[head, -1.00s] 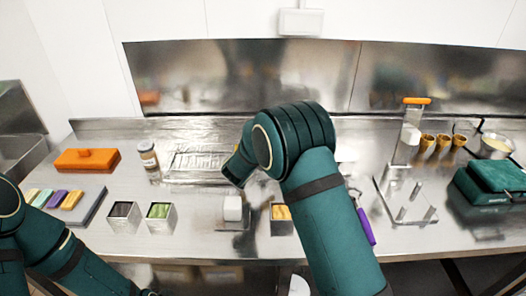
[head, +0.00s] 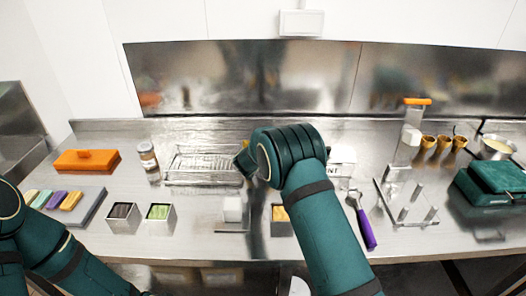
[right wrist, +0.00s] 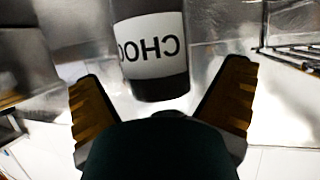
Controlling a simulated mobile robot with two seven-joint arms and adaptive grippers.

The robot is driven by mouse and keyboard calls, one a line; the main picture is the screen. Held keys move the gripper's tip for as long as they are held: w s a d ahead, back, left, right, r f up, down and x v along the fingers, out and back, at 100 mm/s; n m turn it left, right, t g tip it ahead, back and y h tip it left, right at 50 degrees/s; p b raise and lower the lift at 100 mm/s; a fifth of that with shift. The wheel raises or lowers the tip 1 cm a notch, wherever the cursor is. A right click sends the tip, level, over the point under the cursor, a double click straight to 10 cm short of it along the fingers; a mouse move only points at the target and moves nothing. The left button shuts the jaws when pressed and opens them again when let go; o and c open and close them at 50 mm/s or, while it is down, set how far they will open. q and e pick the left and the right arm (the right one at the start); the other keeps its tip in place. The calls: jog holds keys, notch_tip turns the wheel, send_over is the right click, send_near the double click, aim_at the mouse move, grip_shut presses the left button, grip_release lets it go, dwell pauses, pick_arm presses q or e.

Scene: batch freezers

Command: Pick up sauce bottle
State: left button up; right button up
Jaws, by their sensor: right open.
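The sauce bottle (right wrist: 152,85) is dark with a white label whose letters appear reversed, reading like CHO. In the right wrist view it stands ahead of and between the fingers of my right gripper (right wrist: 164,88). The gripper is open, with yellow pads on both sides and visible gaps to the bottle. In the head view I cannot pick out the bottle, which seems hidden behind my right arm. There, my right wrist (head: 246,162) shows at the wire rack's right end, with its fingers mostly hidden. My left arm is at lower left, its gripper out of view.
A wire rack (head: 203,168) lies left of my right wrist. A lidded jar (head: 148,160), square tins (head: 158,217) and a white block (head: 232,210) stand nearby. A purple-handled scoop (head: 365,228) and an acrylic stand (head: 408,205) are right of my arm.

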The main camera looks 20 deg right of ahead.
jog(key=c, duration=1.3)
jog(key=shift+r, duration=0.1)
notch_tip(320, 180, up, 10)
jog(key=shift+p, duration=1.15)
jog(key=o, duration=0.4)
jog(key=c, duration=0.5)
jog(key=shift+o, duration=0.2)
